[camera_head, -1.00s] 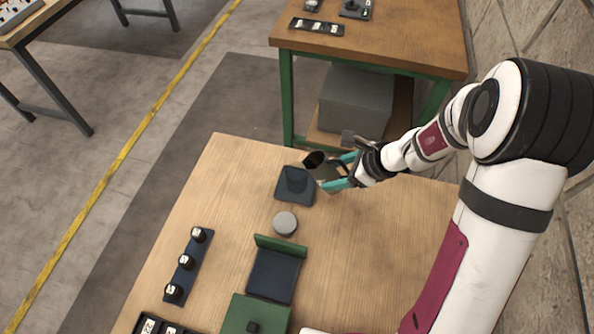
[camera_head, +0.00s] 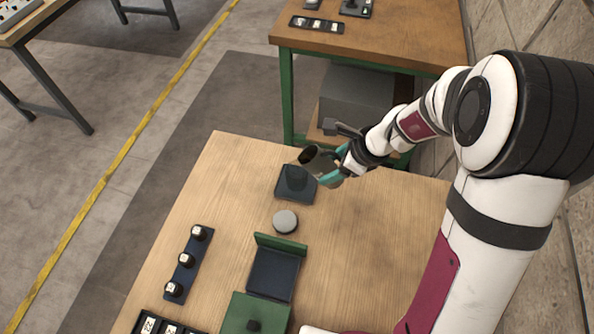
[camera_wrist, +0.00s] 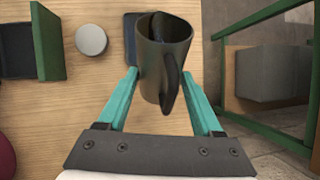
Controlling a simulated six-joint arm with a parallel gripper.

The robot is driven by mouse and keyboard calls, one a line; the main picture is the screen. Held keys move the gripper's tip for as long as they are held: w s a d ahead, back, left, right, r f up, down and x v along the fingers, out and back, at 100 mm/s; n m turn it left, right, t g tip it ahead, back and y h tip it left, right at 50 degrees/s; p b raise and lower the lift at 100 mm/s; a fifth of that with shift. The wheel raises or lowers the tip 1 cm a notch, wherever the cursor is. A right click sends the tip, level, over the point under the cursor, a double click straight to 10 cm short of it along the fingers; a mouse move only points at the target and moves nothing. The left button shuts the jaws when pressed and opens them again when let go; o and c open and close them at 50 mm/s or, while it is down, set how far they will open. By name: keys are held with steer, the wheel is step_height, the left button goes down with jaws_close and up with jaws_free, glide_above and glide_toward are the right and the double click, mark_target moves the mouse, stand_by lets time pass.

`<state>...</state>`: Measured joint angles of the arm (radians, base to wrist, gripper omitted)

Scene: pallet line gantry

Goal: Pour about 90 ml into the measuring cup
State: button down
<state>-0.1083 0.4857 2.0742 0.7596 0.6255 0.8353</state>
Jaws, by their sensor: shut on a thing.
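My gripper (camera_head: 342,163) is shut on a dark grey jug (camera_wrist: 176,80), with one teal finger on each side of it in the wrist view. The jug (camera_head: 326,165) is held up and tilted in the head view, its mouth toward the left. In the wrist view the jug hides most of this pad (camera_wrist: 130,45). No liquid stream shows, and I cannot read any level.
A round grey disc (camera_head: 285,221) lies on the wooden table (camera_head: 365,240) in front of the pad. A green-backed dark tray (camera_head: 273,272) and a rack of small dark bottles (camera_head: 188,262) are nearer. The table's right side is clear. A second table (camera_head: 400,40) stands behind.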

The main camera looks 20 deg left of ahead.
steer(key=shift+a+h, duration=0.15)
steer(key=shift+h, duration=0.25)
steer(key=shift+a+r+h+p, duration=0.1)
steer(key=shift+r+h+p, duration=0.25)
steer(key=shift+h+p, duration=0.5)
stand_by(0.6)
steer(key=shift+f+h+p, duration=0.25)
steer(key=shift+h+p, duration=0.4)
steer(key=shift+h, duration=0.2)
stand_by(0.4)
steer(key=shift+a+r+h+p, duration=0.35)
steer(key=shift+r+h+p, duration=0.25)
steer(key=shift+h+p, duration=0.35)
stand_by(0.5)
steer(key=shift+d+f+y, duration=0.6)
steer(key=shift+y, duration=0.45)
steer(key=shift+s+a+r+y, duration=0.1)
steer(key=shift+y, duration=0.3)
steer(key=shift+b, duration=0.3)
